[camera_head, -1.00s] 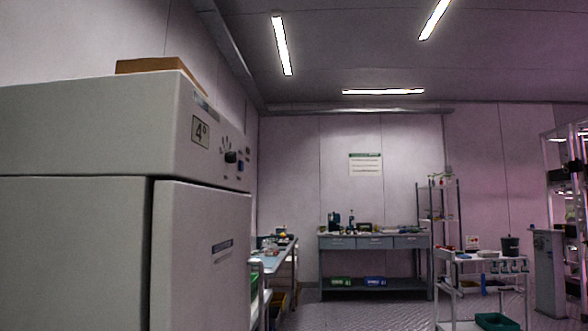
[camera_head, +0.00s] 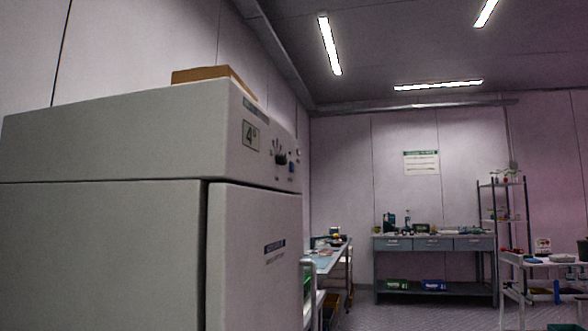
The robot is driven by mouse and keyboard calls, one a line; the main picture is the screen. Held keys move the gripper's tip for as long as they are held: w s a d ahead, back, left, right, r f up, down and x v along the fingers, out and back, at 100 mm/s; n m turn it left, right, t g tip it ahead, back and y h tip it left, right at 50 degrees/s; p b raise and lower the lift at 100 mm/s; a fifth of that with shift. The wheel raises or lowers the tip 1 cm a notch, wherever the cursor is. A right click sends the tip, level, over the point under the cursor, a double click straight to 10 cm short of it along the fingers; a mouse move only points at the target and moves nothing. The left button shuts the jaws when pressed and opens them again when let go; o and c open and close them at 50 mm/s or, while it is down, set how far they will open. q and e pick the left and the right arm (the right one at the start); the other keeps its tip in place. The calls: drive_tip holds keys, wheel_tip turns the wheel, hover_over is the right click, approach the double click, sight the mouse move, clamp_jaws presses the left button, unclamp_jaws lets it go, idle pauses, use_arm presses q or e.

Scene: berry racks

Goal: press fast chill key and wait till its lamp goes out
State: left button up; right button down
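A large grey fridge-like cabinet (camera_head: 110,245) fills the left of the head view, seen from its side at an angle. Its upper front panel carries a 4° display (camera_head: 251,135), a dark knob (camera_head: 280,159) with marks around it, and a small blue key (camera_head: 292,166) to the right of the knob. A small round spot (camera_head: 298,152) sits above the blue key; I cannot tell whether it is a lit lamp. The labels are too small to read. Neither of my grippers is in view.
A cardboard box (camera_head: 214,74) lies on top of the cabinet. A side table (camera_head: 330,262) stands just beyond it. A workbench (camera_head: 434,243) is at the back wall, with a shelf rack (camera_head: 502,215) and a white cart (camera_head: 545,264) at the right. Some floor (camera_head: 400,318) is clear between.

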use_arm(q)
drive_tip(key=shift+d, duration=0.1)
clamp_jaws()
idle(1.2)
